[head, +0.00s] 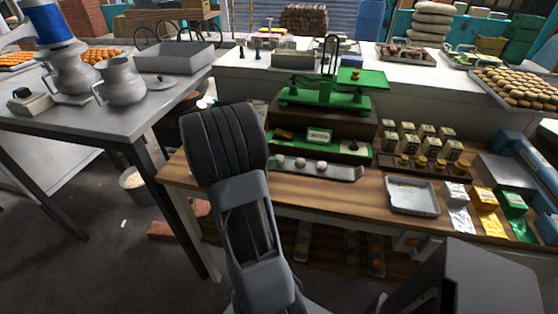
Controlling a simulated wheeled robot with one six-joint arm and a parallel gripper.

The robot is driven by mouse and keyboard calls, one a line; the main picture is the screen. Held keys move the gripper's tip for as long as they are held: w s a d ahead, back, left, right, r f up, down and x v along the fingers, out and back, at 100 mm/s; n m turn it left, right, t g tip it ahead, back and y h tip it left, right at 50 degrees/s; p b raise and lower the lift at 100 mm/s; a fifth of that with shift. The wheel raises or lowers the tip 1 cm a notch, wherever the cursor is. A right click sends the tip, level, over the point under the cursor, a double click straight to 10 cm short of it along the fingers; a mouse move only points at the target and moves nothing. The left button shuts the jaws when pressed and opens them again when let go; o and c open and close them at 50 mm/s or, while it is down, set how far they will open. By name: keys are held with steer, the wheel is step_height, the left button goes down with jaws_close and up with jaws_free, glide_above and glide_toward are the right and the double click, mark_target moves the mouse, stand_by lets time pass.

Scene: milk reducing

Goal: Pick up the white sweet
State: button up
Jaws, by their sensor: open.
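Three small round white sweets sit in a row on a narrow metal tray (345,173) on the wooden counter. They are the left one (279,160), the middle one (300,163) and the right one (321,166). My arm rises from the bottom of the head view, just left of the tray, and its dark upper part hides the counter behind it. I do not see my gripper in this view.
A green balance scale (325,95) stands behind the sweets. An empty metal tray (412,196) lies to the right, near several small boxes (421,140) and foil packets (488,212). A metal table (150,115) with jugs (121,83) stands at left.

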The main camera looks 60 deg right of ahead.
steer(key=shift+x, duration=1.9)
steer(key=c, duration=0.5)
steer(key=shift+c, duration=0.2)
steer(key=shift+r, duration=0.15)
